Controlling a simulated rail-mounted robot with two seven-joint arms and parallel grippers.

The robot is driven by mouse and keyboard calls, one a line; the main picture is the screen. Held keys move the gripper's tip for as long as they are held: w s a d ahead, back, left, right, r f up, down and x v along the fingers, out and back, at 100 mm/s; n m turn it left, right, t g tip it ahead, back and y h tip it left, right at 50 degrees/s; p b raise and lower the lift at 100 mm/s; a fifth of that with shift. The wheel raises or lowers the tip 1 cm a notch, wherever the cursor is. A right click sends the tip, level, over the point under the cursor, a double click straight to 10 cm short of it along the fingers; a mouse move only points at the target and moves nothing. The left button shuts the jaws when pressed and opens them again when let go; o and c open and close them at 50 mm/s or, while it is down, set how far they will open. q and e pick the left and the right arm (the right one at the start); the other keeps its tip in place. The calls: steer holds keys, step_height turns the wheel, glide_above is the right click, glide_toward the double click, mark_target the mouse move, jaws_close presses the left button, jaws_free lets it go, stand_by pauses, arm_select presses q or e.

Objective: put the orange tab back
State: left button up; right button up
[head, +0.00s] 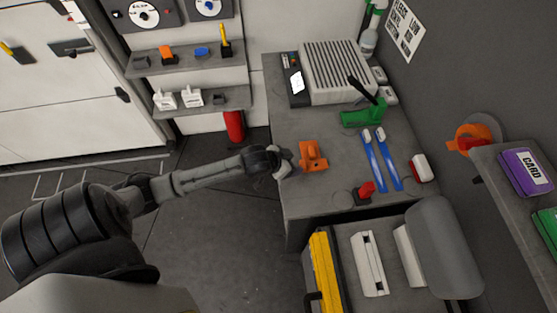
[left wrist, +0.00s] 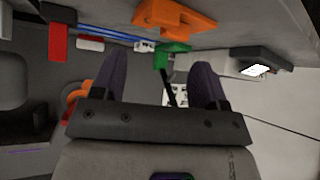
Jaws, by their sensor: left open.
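An orange piece (head: 313,156), which looks like the tab, stands on the near left part of the grey worktop (head: 325,195). It also shows at the top of the left wrist view (left wrist: 175,15). My left gripper (head: 285,162) is at the worktop's left edge, just left of the orange piece. In the left wrist view the two dark fingers of my left gripper (left wrist: 162,75) are spread apart, with nothing held between them. The orange piece appears beyond the fingertips, apart from them. Another small orange object (head: 166,54) sits on the upper wall shelf. My right gripper is not in view.
A green tool (head: 362,116), two blue strips (head: 381,160), a red item (head: 366,189) and a red-and-white item (head: 420,168) lie on the worktop. A ribbed grey machine (head: 340,72) stands at the back. A yellow-edged cart (head: 321,270) stands in front. Floor left of the worktop is clear.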

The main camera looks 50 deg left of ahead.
arm_select(q)
steer(key=d+v, duration=0.1)
steer(key=v, duration=0.7)
steer(key=s+d+f+g, duration=0.1)
steer(key=s+d+g, duration=0.1)
steer(key=s+d, duration=0.3)
steer(key=s+d+f+g, duration=0.2)
steer(key=s+d, duration=0.3)
steer(key=s, duration=0.7)
steer(key=shift+s+d+f+m+g+y, duration=0.3)
steer(key=shift+d+g+y, duration=0.1)
steer(key=shift+g, duration=0.3)
